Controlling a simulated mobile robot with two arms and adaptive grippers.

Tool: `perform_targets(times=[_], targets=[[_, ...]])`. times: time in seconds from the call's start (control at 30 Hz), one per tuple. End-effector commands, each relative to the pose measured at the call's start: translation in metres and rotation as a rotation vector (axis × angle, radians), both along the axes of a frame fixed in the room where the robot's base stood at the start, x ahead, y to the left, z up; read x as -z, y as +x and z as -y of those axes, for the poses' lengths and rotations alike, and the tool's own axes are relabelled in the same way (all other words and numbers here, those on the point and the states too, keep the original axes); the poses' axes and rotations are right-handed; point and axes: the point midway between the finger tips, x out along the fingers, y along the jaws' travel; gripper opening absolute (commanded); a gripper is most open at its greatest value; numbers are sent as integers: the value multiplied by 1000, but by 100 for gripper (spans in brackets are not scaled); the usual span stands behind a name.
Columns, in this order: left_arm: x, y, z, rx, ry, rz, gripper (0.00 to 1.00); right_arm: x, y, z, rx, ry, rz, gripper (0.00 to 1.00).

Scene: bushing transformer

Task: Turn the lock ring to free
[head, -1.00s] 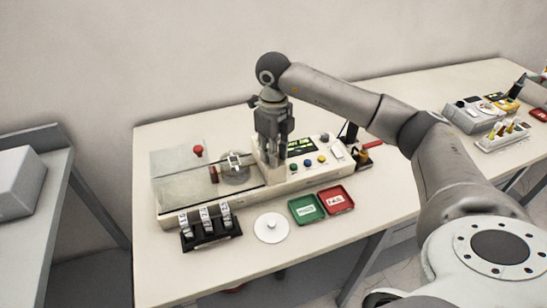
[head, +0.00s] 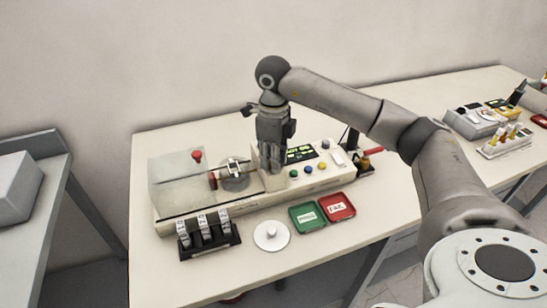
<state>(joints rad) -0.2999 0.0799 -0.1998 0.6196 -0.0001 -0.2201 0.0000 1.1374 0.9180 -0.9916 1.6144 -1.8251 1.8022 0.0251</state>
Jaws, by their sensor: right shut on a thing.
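The bench machine (head: 240,198) has a clear cover (head: 176,178) on its left and a control panel on its right. My right gripper (head: 270,168) points straight down at the middle of the machine, just left of the panel's screen. It is shut on the lock ring, which its fingers and the small picture hide; how far the ring is turned cannot be read. A round grey part (head: 235,184) with a pale clamp on top sits left of the fingers. My left gripper is out of view.
A red knob (head: 196,155) stands by the cover. In front are a black rack (head: 208,241) with white-topped pieces, a white lidded disc (head: 271,236), a green tray (head: 307,217) and a red tray (head: 337,207). The table's front left is clear.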

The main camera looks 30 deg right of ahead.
Motion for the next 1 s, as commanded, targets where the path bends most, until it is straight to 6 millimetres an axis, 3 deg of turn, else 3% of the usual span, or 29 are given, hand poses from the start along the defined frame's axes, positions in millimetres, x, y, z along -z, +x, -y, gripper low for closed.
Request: perform_targets(times=[0.03, 0.2, 0.57, 0.77, 1.0], targets=[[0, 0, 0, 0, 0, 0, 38, -2, 1, 1, 2, 0, 7, 27], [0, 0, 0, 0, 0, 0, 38, -2, 1, 0, 2, 0, 4, 48], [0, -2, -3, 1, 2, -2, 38, -4, 1, 0, 2, 1, 3, 48], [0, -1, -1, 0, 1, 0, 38, -34, 2, 0, 2, 1, 8, 48], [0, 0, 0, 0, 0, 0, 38, -89, 2, 0, 1, 2, 8, 48]])
